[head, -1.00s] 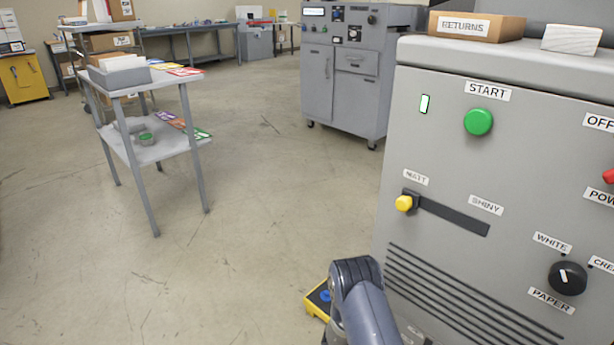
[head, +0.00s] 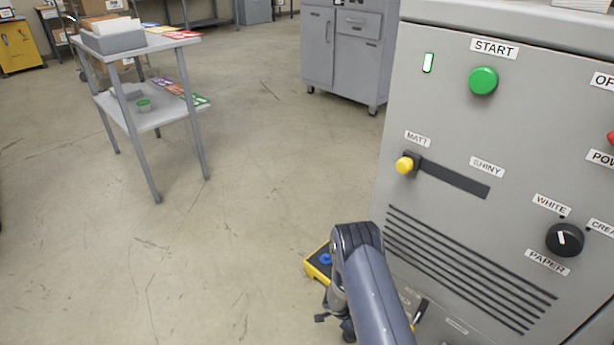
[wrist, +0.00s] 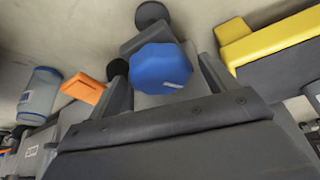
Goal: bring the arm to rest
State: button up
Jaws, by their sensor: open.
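My arm (head: 369,287) reaches up from the bottom edge of the head view, bends at its elbow and folds downward in front of the grey machine's lower left side. Its lower end is partly hidden behind the upper link. In the wrist view my gripper (wrist: 165,76) is open, with its dark fingers apart. A blue faceted piece (wrist: 161,68) shows between the fingers in the picture; I cannot tell its distance, and no grip on it is visible.
The grey machine (head: 395,272) stands close on the right, with a green START button (head: 483,81), yellow slider knob (head: 404,165) and black dial (head: 565,240). A two-shelf stand (head: 205,146) is at the left. Open floor (head: 230,235) lies between.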

jog(key=shift+n+p, duration=0.3)
jog(key=shift+p, duration=0.25)
jog(key=shift+s+d+n+t+y+p, duration=0.1)
jog(key=shift+n+t+y+p, duration=0.35)
jog(key=shift+n, duration=1.25)
jog(key=shift+n+t, duration=0.35)
jog(key=shift+n, duration=0.15)
jog(key=shift+f+n+y+b, duration=0.1)
jog(key=shift+n+y+b, duration=0.5)
jog(key=shift+n, duration=0.3)
jog(key=shift+d+n+t+y+b, duration=0.1)
jog(key=shift+n+t+y+b, duration=0.25)
jog(key=shift+n+b, duration=1.05)
jog(key=p+v, duration=0.4)
jog(key=v, duration=0.7)
